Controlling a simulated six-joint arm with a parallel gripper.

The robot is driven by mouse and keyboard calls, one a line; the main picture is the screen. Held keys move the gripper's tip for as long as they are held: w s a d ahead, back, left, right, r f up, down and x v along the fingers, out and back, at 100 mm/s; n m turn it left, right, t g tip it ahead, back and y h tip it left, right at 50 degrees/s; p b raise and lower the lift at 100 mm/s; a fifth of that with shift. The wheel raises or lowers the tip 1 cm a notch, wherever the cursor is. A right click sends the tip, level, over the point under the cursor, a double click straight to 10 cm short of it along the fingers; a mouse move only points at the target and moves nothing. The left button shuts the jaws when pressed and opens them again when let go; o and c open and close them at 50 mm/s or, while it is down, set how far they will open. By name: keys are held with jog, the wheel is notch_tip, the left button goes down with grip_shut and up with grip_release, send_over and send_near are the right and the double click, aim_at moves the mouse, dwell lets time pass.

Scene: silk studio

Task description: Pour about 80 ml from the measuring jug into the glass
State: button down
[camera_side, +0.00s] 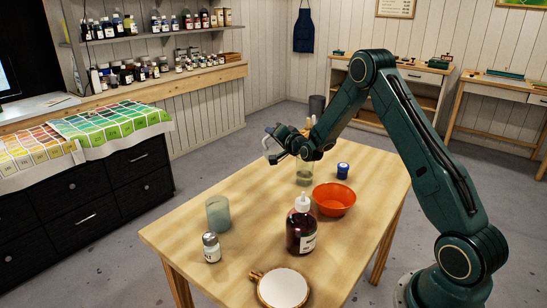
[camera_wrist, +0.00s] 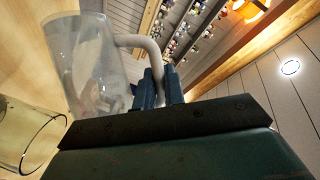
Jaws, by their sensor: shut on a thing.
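The clear measuring jug (camera_wrist: 90,60) fills the upper left of the wrist view. My gripper (camera_wrist: 160,90) is shut on its pale curved handle (camera_wrist: 142,43). The jug looks strongly tilted compared with the glass. I cannot tell how much liquid is in it. The clear glass (camera_wrist: 30,140) shows at the lower left, close to the jug and apart from it. In the side view the glass (camera_side: 304,174) stands on the table, just below my gripper (camera_side: 273,150). There the jug is hard to make out behind my wrist.
On the wooden table (camera_side: 185,240) stand an orange bowl (camera_side: 334,201), a blue-capped small jar (camera_side: 343,170), a dark red bottle (camera_side: 301,230), a frosted cup (camera_side: 218,214), a white-capped shaker (camera_side: 211,247) and a round white-topped dish (camera_side: 283,288).

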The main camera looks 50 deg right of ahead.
jog(key=shift+w+a+f+n+g, duration=0.25)
jog(key=shift+f+n, duration=0.25)
jog(key=shift+f, duration=0.05)
jog(key=shift+w+a+f+n+g, duration=0.25)
jog(key=shift+f+n, duration=0.25)
dwell(1.4)
jog(key=shift+w+a+f, duration=0.2)
jog(key=shift+f, duration=0.1)
jog(key=w+a+f+n+g+h, duration=0.1)
jog(key=w+a+f+n+g, duration=0.2)
jog(key=f, duration=0.4)
jog(key=shift+w+a+f+n+g, duration=0.15)
jog(key=shift+w+a+n+g, duration=0.25)
jog(key=shift+w+a+n, duration=0.7)
jog(key=shift+s+d+n+h, duration=0.3)
jog(key=shift+s, duration=0.05)
